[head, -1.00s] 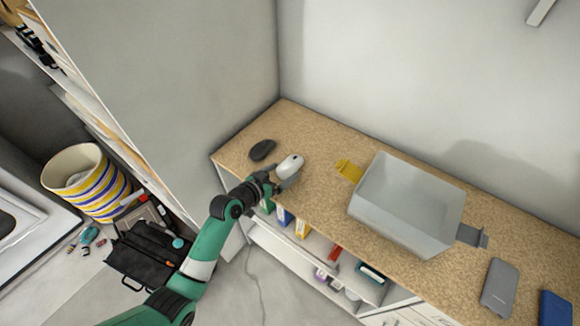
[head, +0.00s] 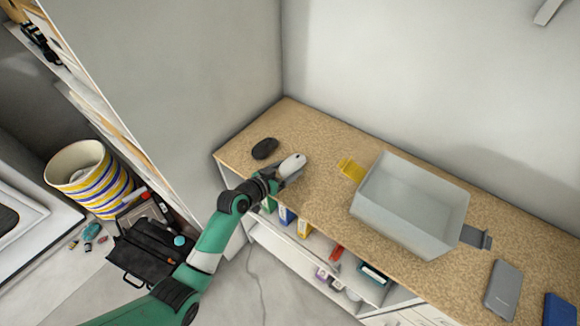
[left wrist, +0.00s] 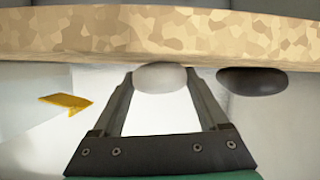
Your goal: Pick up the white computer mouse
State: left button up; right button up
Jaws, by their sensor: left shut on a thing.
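The white computer mouse (head: 292,164) is at the left part of the speckled brown worktop (head: 322,196), near its front edge. My left gripper (head: 285,175) is shut on the mouse, with one finger on each side of it. In the left wrist view the white mouse (left wrist: 160,77) sits between the two fingertips of my left gripper (left wrist: 162,82). I cannot tell whether the mouse is clear of the worktop. My right gripper is not in view.
A dark mouse (head: 265,149) lies just left of the white one. A yellow object (head: 351,169) and a grey open bin (head: 405,222) stand to the right. A grey phone-like slab (head: 502,289) and a blue item (head: 558,309) lie farther right. A wall panel (head: 190,90) rises at left.

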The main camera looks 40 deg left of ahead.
aim_at(288, 170)
pick_arm(q)
jog(key=shift+r, duration=0.6)
jog(key=r, duration=0.1)
jog(key=d+r+p, duration=0.1)
jog(key=r, duration=0.1)
jog(key=shift+s+r, duration=0.15)
jog(key=shift+r, duration=0.1)
jog(key=s+d+r+p, duration=0.5)
jog(key=d+r, duration=0.3)
jog(key=d, duration=0.4)
jog(key=shift+r, duration=0.2)
